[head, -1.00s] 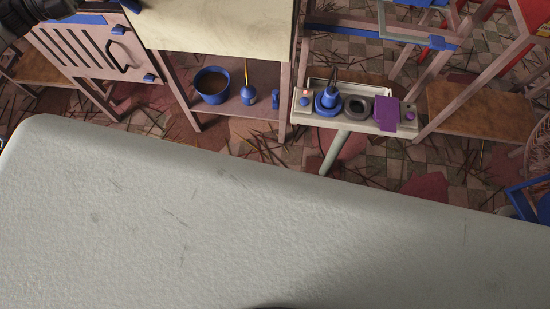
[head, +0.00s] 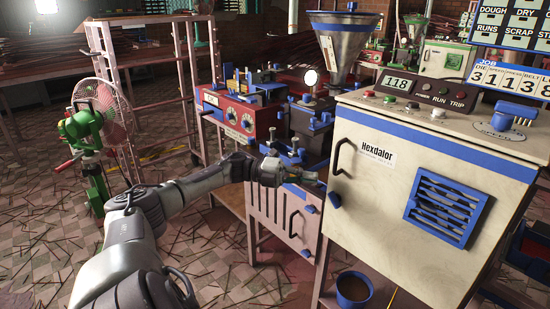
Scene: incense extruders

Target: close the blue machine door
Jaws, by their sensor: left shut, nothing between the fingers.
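The blue-trimmed machine (head: 385,190) stands at the right with a cream front, a blue band, a "Hexdalor" label and a blue louvred vent (head: 446,208). A black handle (head: 343,157) sits at its left edge. To its left, lower down, a pale slotted panel (head: 268,208) with blue corner pieces has its own dark handle (head: 293,223). I cannot tell which panel is the door or how far it stands open. My left gripper (head: 316,182) is shut and empty, just above the slotted panel and left of the cream front. My right gripper is not in view.
A red-fronted machine (head: 232,118) and a metal hopper (head: 343,45) stand behind my left gripper. A green fan (head: 88,130) and a pink rack (head: 150,85) are at the left. A blue bucket (head: 354,290) sits below the cream front. The tiled floor at lower left has scattered sticks.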

